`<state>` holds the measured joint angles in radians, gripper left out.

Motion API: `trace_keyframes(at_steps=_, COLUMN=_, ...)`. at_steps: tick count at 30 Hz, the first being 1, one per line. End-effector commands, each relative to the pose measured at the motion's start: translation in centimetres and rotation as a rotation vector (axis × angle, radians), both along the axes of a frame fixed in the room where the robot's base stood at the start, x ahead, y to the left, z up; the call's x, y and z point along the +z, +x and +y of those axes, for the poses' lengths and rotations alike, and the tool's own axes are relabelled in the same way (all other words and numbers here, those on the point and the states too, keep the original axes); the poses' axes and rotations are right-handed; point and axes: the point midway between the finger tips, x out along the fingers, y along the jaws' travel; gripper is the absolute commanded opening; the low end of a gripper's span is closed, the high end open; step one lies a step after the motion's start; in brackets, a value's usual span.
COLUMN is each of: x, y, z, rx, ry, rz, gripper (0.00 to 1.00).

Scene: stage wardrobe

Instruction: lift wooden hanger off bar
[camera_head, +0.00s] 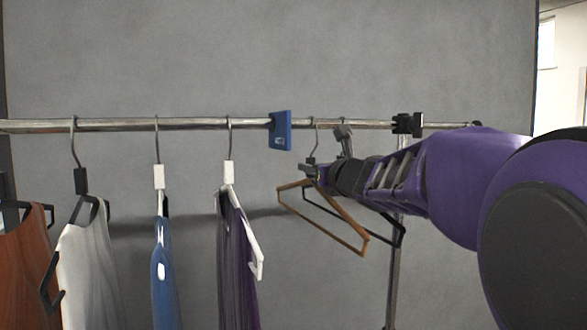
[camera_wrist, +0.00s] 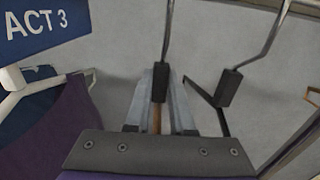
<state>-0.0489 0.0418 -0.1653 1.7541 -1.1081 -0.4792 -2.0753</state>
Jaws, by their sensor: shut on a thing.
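The wooden hanger (camera_head: 345,232) is an empty brown triangle just right of the blue divider in the head view, below the metal bar (camera_head: 190,124). Its thin hook rises to the bar; I cannot tell whether it rests on it. My gripper (camera_head: 311,171) is at the hanger's neck. In the wrist view, my gripper (camera_wrist: 161,98) has its grey fingers closed on the hanger's black neck block (camera_wrist: 159,82), with brown wood (camera_wrist: 157,122) showing between them. The arm partly hides the hanger's top in the head view.
An empty black hanger (camera_head: 398,237) hangs close behind, its black neck (camera_wrist: 229,88) beside my fingers. The blue divider (camera_head: 281,131) reads ACT 3 in the wrist view. Purple (camera_head: 239,265), blue (camera_head: 164,270) and white (camera_head: 88,265) garments hang left. A black clamp (camera_head: 407,124) is right.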

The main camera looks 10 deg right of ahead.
Motion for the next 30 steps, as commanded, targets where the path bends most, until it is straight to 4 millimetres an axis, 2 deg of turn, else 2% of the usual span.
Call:
trace_keyframes(at_steps=17, x=0.1, y=0.0, z=0.0, rx=0.0, ry=0.0, rz=0.0, gripper=0.0)
trace_keyframes(at_steps=30, x=1.7, y=0.0, z=0.0, rx=0.0, ry=-0.001, rz=-0.001, gripper=0.0)
